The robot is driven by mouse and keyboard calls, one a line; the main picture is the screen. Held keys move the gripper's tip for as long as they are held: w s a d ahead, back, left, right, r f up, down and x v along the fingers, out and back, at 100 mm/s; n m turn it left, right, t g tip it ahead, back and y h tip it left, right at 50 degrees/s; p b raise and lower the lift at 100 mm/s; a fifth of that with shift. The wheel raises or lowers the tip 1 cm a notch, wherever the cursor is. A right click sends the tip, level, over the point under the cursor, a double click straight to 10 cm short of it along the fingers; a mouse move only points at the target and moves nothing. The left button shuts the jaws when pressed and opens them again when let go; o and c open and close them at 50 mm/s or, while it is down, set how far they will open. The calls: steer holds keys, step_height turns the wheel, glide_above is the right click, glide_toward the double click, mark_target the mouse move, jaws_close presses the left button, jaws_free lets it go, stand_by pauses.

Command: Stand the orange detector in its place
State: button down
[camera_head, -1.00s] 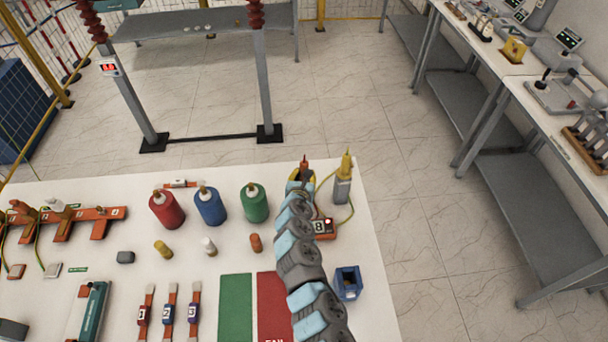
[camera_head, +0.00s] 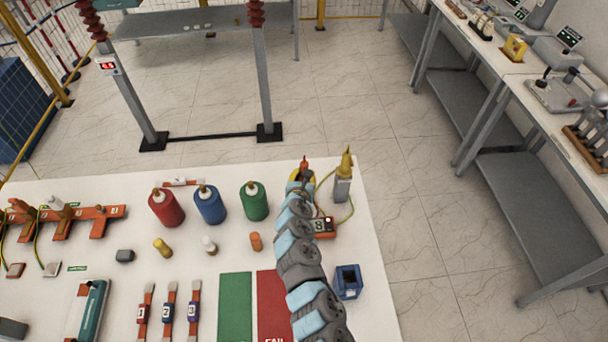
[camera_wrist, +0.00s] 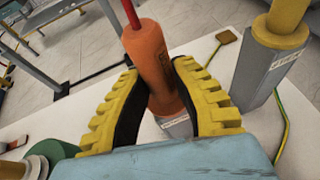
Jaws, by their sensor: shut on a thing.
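The orange detector (camera_wrist: 150,60), a tapered orange body with a thin red rod on top, is between the two yellow ribbed fingers of my gripper (camera_wrist: 164,100) in the wrist view. My gripper is shut on it. It leans slightly in that picture. A grey labelled holder (camera_wrist: 178,126) shows directly below it; whether the detector's base is seated in it is hidden by the fingers. In the head view only the detector's upper part (camera_head: 305,166) shows above my gripper (camera_head: 300,178), at the table's far right.
A yellow detector (camera_head: 346,162) stands in a grey holder (camera_head: 342,188) close on the right, with a green-yellow cable beside it. Green (camera_head: 254,202), blue (camera_head: 210,205) and red (camera_head: 166,209) cylinders stand to the left. A blue bin (camera_head: 348,282) is nearer, at the right edge.

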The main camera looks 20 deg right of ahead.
steer(key=c, duration=0.9)
jaws_free()
steer(key=shift+v, duration=6)
steer(key=shift+a+f, duration=0.1)
